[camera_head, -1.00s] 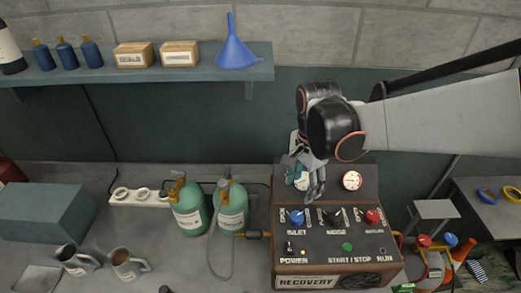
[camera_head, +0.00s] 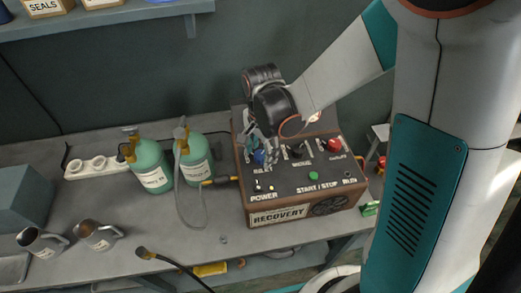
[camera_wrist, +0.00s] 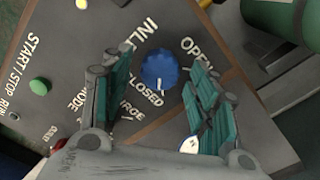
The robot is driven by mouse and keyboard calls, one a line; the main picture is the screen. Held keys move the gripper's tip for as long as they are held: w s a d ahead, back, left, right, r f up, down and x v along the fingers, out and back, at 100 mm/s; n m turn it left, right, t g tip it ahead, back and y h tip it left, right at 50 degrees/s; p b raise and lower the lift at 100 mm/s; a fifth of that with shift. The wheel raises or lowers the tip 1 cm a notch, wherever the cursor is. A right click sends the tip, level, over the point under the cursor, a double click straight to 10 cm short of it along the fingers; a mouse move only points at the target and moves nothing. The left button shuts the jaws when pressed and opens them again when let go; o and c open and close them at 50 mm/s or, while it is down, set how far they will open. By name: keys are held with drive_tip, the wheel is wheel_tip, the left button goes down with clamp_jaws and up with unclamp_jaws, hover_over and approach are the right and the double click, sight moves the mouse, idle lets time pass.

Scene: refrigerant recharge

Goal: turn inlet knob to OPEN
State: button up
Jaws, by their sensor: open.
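The blue inlet knob (camera_wrist: 160,70) sits on the dark top panel of the recovery machine (camera_head: 280,214). In the wrist view its labels read INLET, OPEN and CLOSED. My gripper (camera_wrist: 157,95) is open, with one teal-padded finger on each side of the knob in the picture. I cannot tell whether either finger touches it. In the head view my gripper (camera_head: 260,146) is over the left part of the panel, and the blue knob (camera_head: 259,157) shows just below the fingers.
Green cylinders (camera_head: 197,160) with a hose stand left of the machine. A black knob (camera_head: 297,151), a red knob (camera_head: 334,145) and a green button (camera_head: 314,176) share the panel. Two mugs (camera_head: 95,235) stand at the lower left.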

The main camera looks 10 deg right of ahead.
drive_tip(key=shift+f, duration=0.2)
drive_tip(key=c, duration=1.1)
drive_tip(key=shift+o, duration=0.2)
